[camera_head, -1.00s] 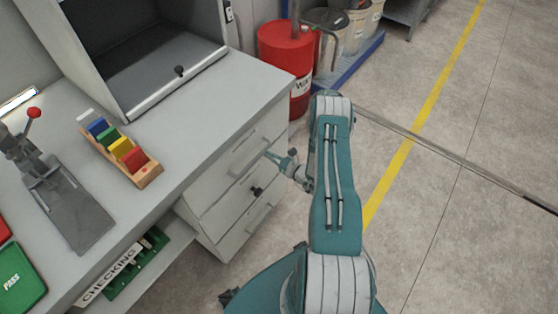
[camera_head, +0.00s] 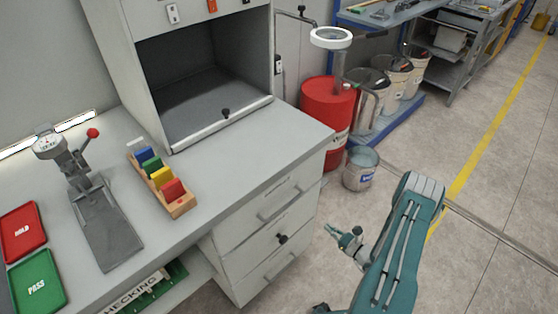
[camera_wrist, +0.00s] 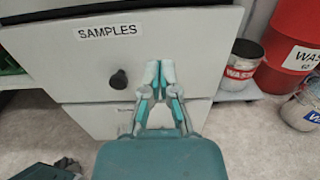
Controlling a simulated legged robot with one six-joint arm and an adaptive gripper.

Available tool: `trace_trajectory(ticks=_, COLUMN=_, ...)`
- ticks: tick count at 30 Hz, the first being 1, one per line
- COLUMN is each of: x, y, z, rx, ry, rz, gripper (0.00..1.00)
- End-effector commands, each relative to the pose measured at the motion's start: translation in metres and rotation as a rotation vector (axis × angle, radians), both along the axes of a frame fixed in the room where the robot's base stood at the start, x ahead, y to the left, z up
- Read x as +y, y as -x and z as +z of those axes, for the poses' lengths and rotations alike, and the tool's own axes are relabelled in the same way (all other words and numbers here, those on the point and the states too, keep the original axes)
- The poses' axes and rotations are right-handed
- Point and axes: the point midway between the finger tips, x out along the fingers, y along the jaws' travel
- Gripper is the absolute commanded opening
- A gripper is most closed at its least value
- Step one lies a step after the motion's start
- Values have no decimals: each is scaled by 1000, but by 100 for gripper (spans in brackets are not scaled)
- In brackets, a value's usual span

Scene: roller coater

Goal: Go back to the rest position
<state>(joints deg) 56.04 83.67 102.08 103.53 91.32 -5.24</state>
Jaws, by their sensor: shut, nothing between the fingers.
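My gripper (camera_head: 340,232) is shut and empty. In the head view it points left toward the drawer front and looks apart from it. In the wrist view my gripper (camera_wrist: 160,72) shows its fingertips together in front of the drawer labelled SAMPLES (camera_wrist: 60,50). That drawer's black knob (camera_wrist: 119,79) is left of the fingertips. In the head view the same knob (camera_head: 281,238) sits on the grey drawer unit (camera_head: 262,272), and the drawers look closed. My arm is folded at the lower right of the head view.
The bench (camera_head: 240,165) carries a block rack (camera_head: 172,200), a lever press (camera_head: 105,225) and red and green trays. A red drum (camera_head: 325,105) and a bucket (camera_head: 361,170) stand beyond the bench end. The floor right of my arm is clear.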

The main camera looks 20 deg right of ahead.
Motion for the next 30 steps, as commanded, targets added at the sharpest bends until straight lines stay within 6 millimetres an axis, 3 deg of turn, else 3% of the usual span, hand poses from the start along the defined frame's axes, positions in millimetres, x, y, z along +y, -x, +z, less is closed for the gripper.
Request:
trace_trajectory(ticks=5, x=2, y=-6, z=11, rx=-7, ry=18, rz=38, gripper=0)
trace_trajectory(ticks=12, x=38, y=-37, z=89, rx=-37, ry=166, rz=315, gripper=0)
trace_trajectory(ticks=18, x=80, y=-48, z=155, rx=-58, ry=329, rz=570, gripper=0)
trace_trajectory(ticks=23, x=115, y=-45, z=202, rx=-76, ry=473, rz=760, gripper=0)
trace_trajectory(ticks=30, x=162, y=-25, z=263, rx=-107, ry=718, rz=1021, gripper=0)
